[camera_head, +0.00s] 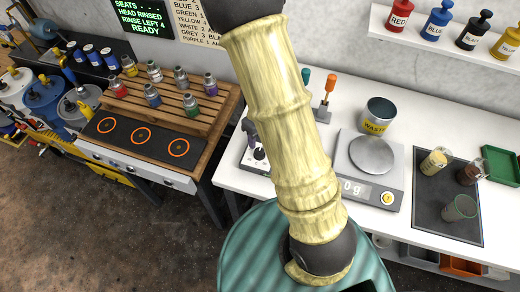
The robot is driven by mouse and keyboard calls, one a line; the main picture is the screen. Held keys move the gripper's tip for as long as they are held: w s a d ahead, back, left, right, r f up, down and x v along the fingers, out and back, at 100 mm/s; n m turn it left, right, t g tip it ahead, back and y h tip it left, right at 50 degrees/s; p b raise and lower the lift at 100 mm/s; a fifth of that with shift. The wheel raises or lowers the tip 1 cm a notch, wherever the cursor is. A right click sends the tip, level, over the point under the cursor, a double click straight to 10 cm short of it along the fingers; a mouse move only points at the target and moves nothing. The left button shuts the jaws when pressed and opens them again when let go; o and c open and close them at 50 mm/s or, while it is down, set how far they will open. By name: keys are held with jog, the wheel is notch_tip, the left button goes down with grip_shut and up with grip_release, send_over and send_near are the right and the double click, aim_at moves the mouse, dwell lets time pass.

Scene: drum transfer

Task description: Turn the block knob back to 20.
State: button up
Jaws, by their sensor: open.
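A white device (246,171) stands at the left end of the white bench, largely hidden behind my arm. A small dark round knob (259,154) shows on it, and a dark grey-purple part (249,129) rises behind. I cannot tell which of these is the block knob, and no scale or number can be read. My arm, in a cream sleeve, crosses the middle of the view in front of the device. My gripper is not in view, so its place relative to the knob cannot be seen.
A scale (376,190) with a steel pan, a WASTE can (377,118) and a dark mat (430,225) with several containers are on the white bench. A wooden rack (205,125) of bottles stands left, behind a black strip (105,127) with orange rings. A bottle shelf (440,48) hangs above right.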

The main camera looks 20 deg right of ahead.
notch_tip(320, 180, down, 8)
jog(key=shift+a+r+b, duration=0.1)
jog(key=shift+b, duration=0.45)
jog(key=c, duration=1)
